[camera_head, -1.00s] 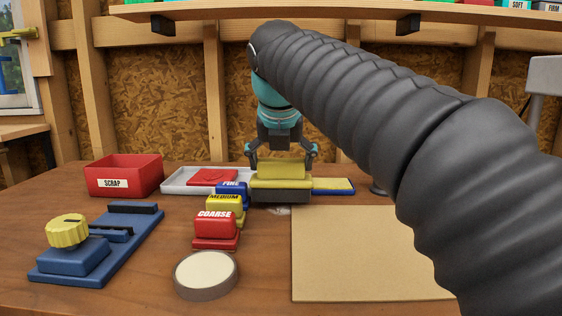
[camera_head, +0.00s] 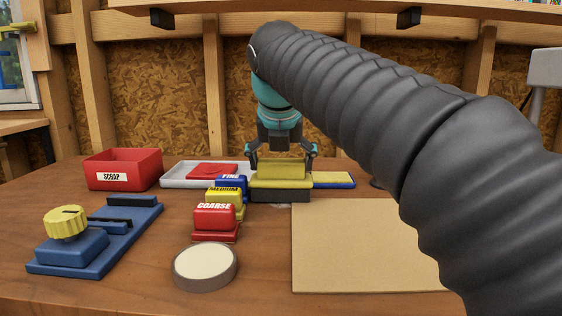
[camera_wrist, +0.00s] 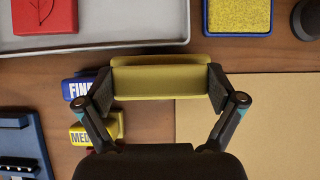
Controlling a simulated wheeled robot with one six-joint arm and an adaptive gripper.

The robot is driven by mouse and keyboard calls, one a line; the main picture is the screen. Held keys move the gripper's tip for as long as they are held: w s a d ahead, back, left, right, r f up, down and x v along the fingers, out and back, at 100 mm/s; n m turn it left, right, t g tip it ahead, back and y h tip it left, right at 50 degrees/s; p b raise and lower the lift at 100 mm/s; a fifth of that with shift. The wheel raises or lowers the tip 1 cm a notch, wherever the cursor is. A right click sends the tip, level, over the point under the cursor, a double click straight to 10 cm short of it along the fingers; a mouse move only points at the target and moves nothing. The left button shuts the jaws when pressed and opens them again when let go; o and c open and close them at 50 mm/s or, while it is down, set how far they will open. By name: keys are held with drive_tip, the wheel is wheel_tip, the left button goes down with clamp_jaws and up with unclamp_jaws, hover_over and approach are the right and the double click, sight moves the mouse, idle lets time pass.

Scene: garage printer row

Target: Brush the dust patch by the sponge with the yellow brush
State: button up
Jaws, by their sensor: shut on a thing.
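My gripper (camera_wrist: 161,92) is shut on the yellow brush (camera_wrist: 155,82), with one finger at each end of its handle. In the head view the brush (camera_head: 281,169) is level, its dark bristles facing down at the table. A small pale dust patch (camera_head: 283,206) shows just at the front of the bristles; the brush hides the rest of it. I cannot tell whether the bristles touch the table. A yellow pad in a blue tray, seemingly the sponge (camera_head: 333,179), lies just right of and behind the brush. It also shows in the wrist view (camera_wrist: 237,15).
The blue FINE block (camera_head: 231,181), yellow MEDIUM block (camera_head: 225,196) and red COARSE block (camera_head: 214,217) stand close left of the brush. A grey tray (camera_head: 178,181) and red SCRAP bin (camera_head: 123,168) are behind left. A flat tan board (camera_head: 350,250) lies front right.

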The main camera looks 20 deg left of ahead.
sight(281, 181)
drive_tip(key=shift+s+d+r, duration=0.1)
drive_tip(key=shift+s+d, duration=0.15)
drive_tip(key=shift+s, duration=0.7)
drive_tip(key=shift+s+d, duration=0.2)
drive_tip(key=shift+s, duration=0.75)
drive_tip(key=shift+w+a+p, duration=0.2)
drive_tip(key=shift+w+p, duration=0.35)
drive_tip(key=shift+w, duration=0.25)
drive_tip(key=shift+w+a+f, duration=0.15)
drive_tip(key=shift+w, duration=0.45)
drive_tip(key=shift+w+a+f, duration=0.1)
drive_tip(key=shift+w+a, duration=0.05)
drive_tip(key=shift+w, duration=0.4)
drive_tip(key=shift+r, duration=3.05)
